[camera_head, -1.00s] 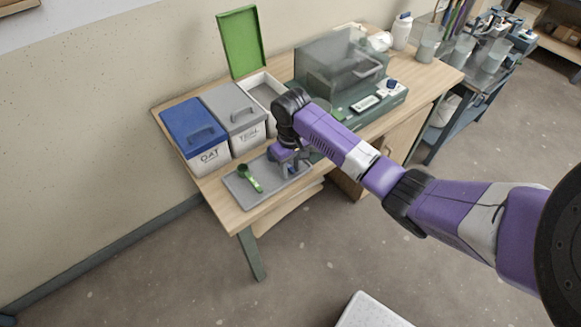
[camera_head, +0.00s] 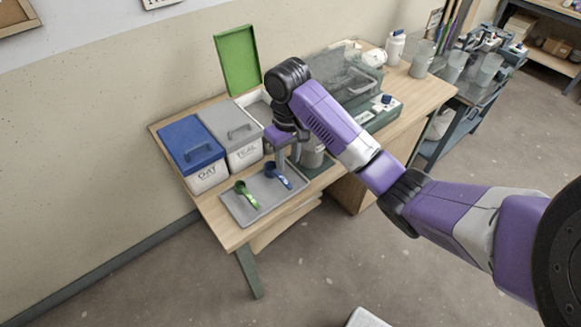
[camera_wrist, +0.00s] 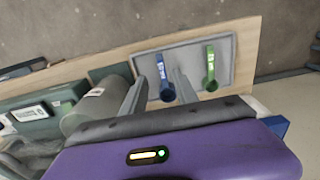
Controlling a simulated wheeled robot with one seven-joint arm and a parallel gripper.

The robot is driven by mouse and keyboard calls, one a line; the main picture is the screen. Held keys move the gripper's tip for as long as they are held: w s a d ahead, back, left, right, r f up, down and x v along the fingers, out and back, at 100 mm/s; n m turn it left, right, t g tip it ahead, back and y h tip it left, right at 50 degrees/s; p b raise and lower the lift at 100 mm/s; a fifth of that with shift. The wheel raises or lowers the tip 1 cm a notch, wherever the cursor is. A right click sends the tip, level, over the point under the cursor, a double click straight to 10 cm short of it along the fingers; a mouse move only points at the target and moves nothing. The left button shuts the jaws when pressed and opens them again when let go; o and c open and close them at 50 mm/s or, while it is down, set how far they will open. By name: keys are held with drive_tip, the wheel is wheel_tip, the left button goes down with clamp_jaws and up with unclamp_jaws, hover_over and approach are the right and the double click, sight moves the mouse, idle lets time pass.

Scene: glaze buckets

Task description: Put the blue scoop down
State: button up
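The blue scoop (camera_head: 278,175) lies on the grey tray (camera_head: 262,209) near the table's front left, to the right of the green scoop (camera_head: 246,193). My gripper (camera_head: 280,160) is above the blue scoop, fingers pointing down. In the wrist view the blue scoop (camera_wrist: 163,78) shows between the two spread fingers of my gripper (camera_wrist: 158,86), beyond their tips and apparently apart from them. The gripper is open and empty. The green scoop (camera_wrist: 210,70) lies beside it on the same tray (camera_wrist: 222,47).
A blue-lidded bucket (camera_head: 192,150) and a grey-lidded bucket (camera_head: 232,132) stand behind the tray. An open bucket with a raised green lid (camera_head: 238,60) is beside them. A grey cylindrical container (camera_head: 313,156) stands close to the right of my gripper. A clear-covered machine (camera_head: 350,85) is further right.

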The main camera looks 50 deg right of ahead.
drive_tip(key=w+a+f+t+y, duration=0.2)
drive_tip(key=w+a+f+t, duration=0.1)
drive_tip(key=a, duration=0.8)
drive_tip(key=w+a+f+t+y, duration=0.1)
drive_tip(key=w+a+f+t, duration=0.15)
drive_tip(key=a, duration=0.75)
drive_tip(key=s+a+t, duration=0.4)
drive_tip(key=s+a, duration=0.1)
drive_tip(key=a, duration=0.6)
drive_tip(key=s+d+r+m+t+h, duration=0.1)
drive_tip(key=s+h, duration=0.1)
drive_tip(key=s, duration=0.7)
drive_tip(key=s+d+r+t+h, duration=0.1)
drive_tip(key=s+r+t, duration=0.1)
drive_tip(key=s, duration=0.8)
drive_tip(key=s+d+r+n+t, duration=0.2)
drive_tip(key=s+d+r+n, duration=0.2)
drive_tip(key=s+r, duration=0.6)
drive_tip(key=shift+s+d+r, duration=0.15)
drive_tip(key=shift+d+r, duration=0.45)
